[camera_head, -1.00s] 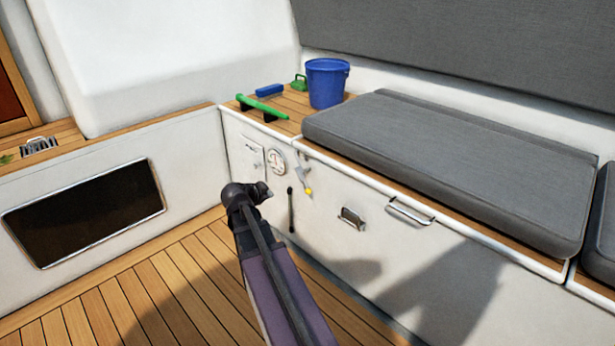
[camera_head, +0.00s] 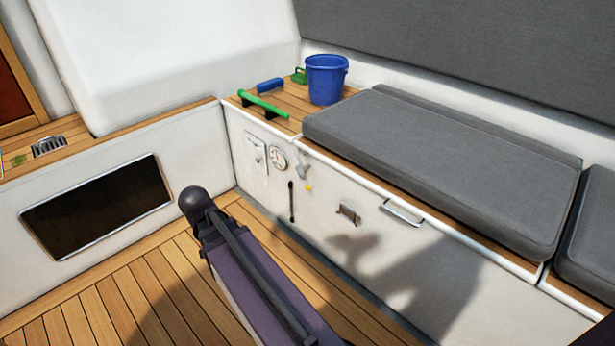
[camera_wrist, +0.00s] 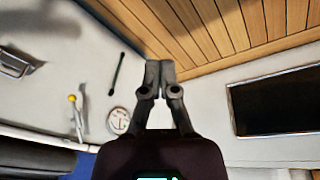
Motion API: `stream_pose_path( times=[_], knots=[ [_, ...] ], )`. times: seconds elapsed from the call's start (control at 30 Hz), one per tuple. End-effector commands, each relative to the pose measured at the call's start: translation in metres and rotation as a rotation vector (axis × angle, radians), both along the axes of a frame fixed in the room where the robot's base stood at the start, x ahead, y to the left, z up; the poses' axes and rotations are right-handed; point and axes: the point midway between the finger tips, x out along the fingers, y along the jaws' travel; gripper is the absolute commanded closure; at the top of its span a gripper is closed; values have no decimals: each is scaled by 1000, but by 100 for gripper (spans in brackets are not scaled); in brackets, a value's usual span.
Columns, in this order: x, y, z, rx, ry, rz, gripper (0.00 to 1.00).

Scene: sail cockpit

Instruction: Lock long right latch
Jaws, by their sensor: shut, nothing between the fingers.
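Further left are a thin black upright bar (camera_head: 291,201) and a small lever with a yellow knob (camera_head: 307,186). I cannot tell for sure which fitting is the long right latch. In the wrist view, my gripper (camera_wrist: 158,70) is shut and empty, its fingertips together. The black bar (camera_wrist: 117,73) and yellow-knobbed lever (camera_wrist: 76,118) show to its left, apart from it. In the head view my arm hides the gripper.
A grey cushion (camera_head: 440,170) covers the locker top. A blue bucket (camera_head: 326,80), green handle (camera_head: 262,104) and blue brush (camera_head: 270,85) stand on its wooden end. A round gauge (camera_head: 277,156) is on the front. The wooden floor (camera_head: 110,290) is open.

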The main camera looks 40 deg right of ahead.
Motion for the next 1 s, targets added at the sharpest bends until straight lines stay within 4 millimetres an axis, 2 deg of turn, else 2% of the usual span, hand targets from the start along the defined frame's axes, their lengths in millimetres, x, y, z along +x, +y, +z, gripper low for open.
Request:
stream_pose_path(
  times=[0.1,0.27,0.53,0.77,1.0],
  knots=[
    [-5,11,10,48,27,38,100],
    [-8,18,18,117,50,41,100],
    [-2,2,29,212,44,-111,100],
    [7,-29,35,269,14,-335,100],
    [20,-92,42,336,-48,-735,100]
  ],
)
